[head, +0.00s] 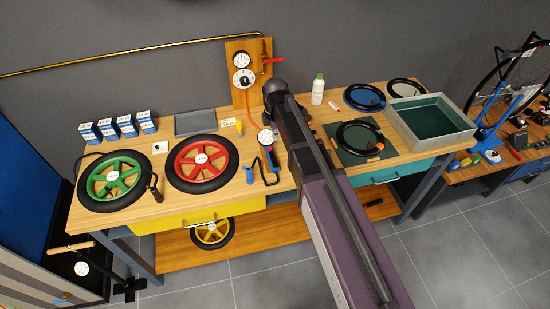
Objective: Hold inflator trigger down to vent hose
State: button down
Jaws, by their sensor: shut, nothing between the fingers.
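The inflator (268,152) lies on the wooden workbench, just left of my arm. It shows a round white gauge (265,136), a blue body and a dark hose or lever part at its lower end. Its trigger is too small to tell apart. An orange hose (248,108) hangs from a wooden board (235,78) with two gauges and a red-handled valve (273,60). My arm reaches over the bench from the lower right, its dark joint close to the board. My gripper's fingers are not visible; the arm hides that area.
A green wheel (103,182) and a red wheel (190,160) with black tyres lie left of the inflator. Blue boxes (107,128) and a grey tray (195,122) stand behind them. Right of my arm are a dark mat (350,153) with a tyre and a green-lined basin (398,106).

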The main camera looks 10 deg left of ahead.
aim_at(275, 165)
jog(key=shift+f, duration=0.2)
notch_tip(275, 165, down, 14)
jog(key=b, duration=1.4)
jog(key=shift+r, duration=0.2)
dwell(0.3)
